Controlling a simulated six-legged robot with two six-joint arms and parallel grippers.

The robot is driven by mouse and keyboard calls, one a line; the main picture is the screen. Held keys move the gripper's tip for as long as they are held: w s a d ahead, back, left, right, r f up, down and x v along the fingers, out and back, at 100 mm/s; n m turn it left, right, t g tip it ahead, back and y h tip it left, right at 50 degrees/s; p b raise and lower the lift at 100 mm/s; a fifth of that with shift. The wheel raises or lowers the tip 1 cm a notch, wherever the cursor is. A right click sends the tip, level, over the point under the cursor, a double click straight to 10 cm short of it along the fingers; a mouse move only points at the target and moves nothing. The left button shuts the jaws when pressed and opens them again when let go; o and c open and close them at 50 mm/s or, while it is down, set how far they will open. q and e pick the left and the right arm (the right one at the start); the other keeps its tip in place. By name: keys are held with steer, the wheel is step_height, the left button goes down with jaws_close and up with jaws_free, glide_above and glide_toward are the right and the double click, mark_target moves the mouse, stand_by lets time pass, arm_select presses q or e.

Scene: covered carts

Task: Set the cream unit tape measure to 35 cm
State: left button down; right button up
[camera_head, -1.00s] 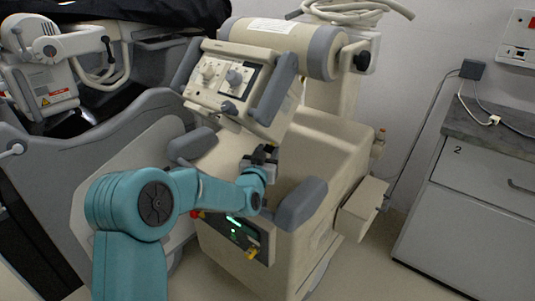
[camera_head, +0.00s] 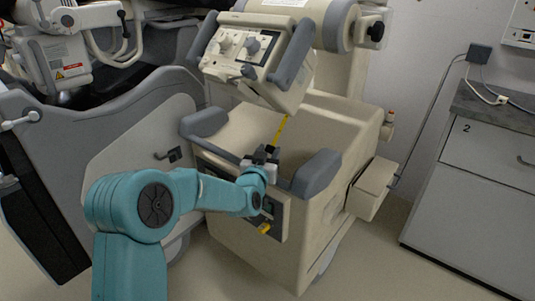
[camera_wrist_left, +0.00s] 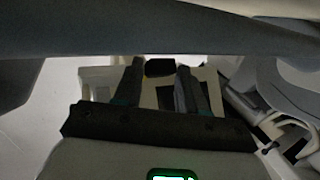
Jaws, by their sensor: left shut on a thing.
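The cream unit (camera_head: 320,150) stands in the middle of the head view, with its tilted tube head and knob panel (camera_head: 248,45) above its body. A thin yellow tape (camera_head: 281,130) runs down from below the head to my left gripper (camera_head: 266,153). My left gripper is shut on what looks like the tape's dark end, above the unit's front between two grey bumpers. In the left wrist view, a small black piece with a yellow edge (camera_wrist_left: 159,67) shows between the fingers (camera_wrist_left: 160,85). Tape markings are too small to read. My right gripper is not in view.
Grey bumpers (camera_head: 205,122) (camera_head: 316,174) flank the gripper. A lit green display (camera_wrist_left: 170,176) shows in the left wrist view. A grey cart with a dark cover (camera_head: 90,125) stands left. A drawer cabinet (camera_head: 480,180) stands right, with floor between.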

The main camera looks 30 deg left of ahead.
arm_select(q)
steer(key=shift+d, duration=0.2)
steer(key=c, duration=0.9)
jaws_free()
steer(key=shift+w, duration=0.1)
steer(key=shift+o, duration=1.1)
steer(key=shift+w, duration=0.1)
steer(key=shift+a, duration=0.1)
steer(key=v, duration=1.6)
steer(key=shift+r, duration=0.1)
